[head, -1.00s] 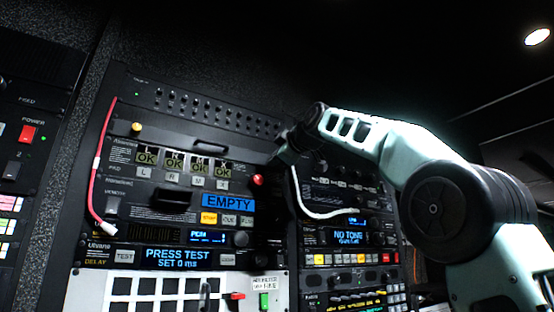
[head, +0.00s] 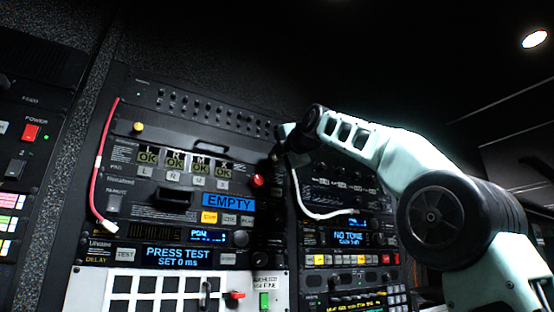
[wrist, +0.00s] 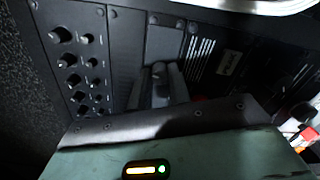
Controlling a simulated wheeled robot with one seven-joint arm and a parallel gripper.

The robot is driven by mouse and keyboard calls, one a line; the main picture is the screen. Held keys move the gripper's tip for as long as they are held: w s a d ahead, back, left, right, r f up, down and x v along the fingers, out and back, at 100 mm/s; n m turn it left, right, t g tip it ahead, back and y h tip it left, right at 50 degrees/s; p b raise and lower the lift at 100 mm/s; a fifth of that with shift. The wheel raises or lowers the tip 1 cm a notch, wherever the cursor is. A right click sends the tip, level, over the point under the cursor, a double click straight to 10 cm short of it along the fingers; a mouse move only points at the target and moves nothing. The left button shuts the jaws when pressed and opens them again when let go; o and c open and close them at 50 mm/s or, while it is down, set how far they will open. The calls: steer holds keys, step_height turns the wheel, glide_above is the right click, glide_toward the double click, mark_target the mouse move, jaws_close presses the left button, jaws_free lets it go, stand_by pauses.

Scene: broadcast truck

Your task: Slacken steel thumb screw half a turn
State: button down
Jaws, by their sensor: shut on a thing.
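My gripper (head: 280,152) is at the upper right of the left-hand equipment rack, against its dark face. In the wrist view, my gripper (wrist: 160,82) is shut on a small grey piece (wrist: 158,68), which looks like the steel thumb screw. The fingers hide most of it, and its turn angle cannot be read. In the head view, the arm and gripper hide the screw. A brass-coloured knob (head: 138,127) sits apart on the left end of the same panel.
A red button (head: 257,181) is just below my gripper. A white cable (head: 318,214) hangs to its right, and a red cable (head: 98,185) runs down the rack's left side. Rows of small knobs (wrist: 84,66) lie left of the fingers in the wrist view.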

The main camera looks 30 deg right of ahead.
steer(key=shift+n, duration=1.3)
steer(key=c, duration=1.3)
jaws_free()
steer(key=shift+s, duration=0.1)
steer(key=s+b, duration=0.7)
steer(key=s, duration=1)
steer(key=shift+a+b, duration=0.3)
steer(key=shift+b, duration=0.1)
steer(key=shift+f, duration=0.1)
